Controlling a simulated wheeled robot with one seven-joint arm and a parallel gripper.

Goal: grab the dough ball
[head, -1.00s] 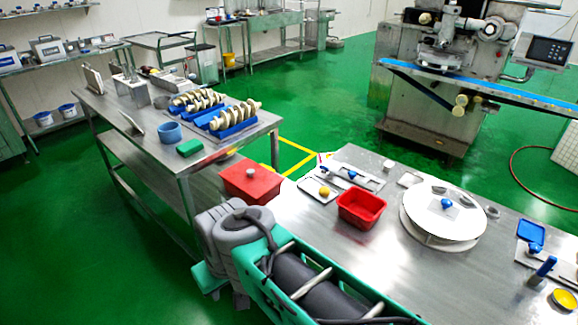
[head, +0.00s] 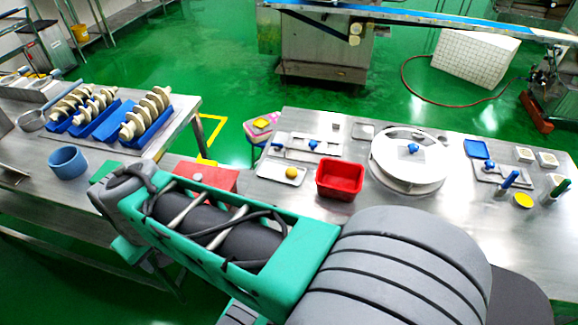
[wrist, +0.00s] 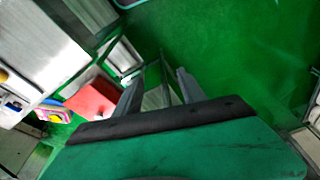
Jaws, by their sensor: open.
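A small yellowish ball, which looks like the dough ball (head: 291,172), sits on a small pale tray (head: 281,178) at the left part of the right-hand steel table, left of the red bin. In the wrist view, my gripper (wrist: 160,76) is open, with nothing between its two fingers. It points down at an angle, with green floor and steel edges beyond it. The gripper itself is not seen in the head view. I cannot make out the ball for sure in the wrist view.
A red open bin (head: 340,179) and a white round turntable (head: 408,160) stand right of the tray. A red-lidded box (head: 207,176) stands at the left, partly behind my arm. The left table holds blue racks (head: 92,118) and a blue bowl (head: 68,162).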

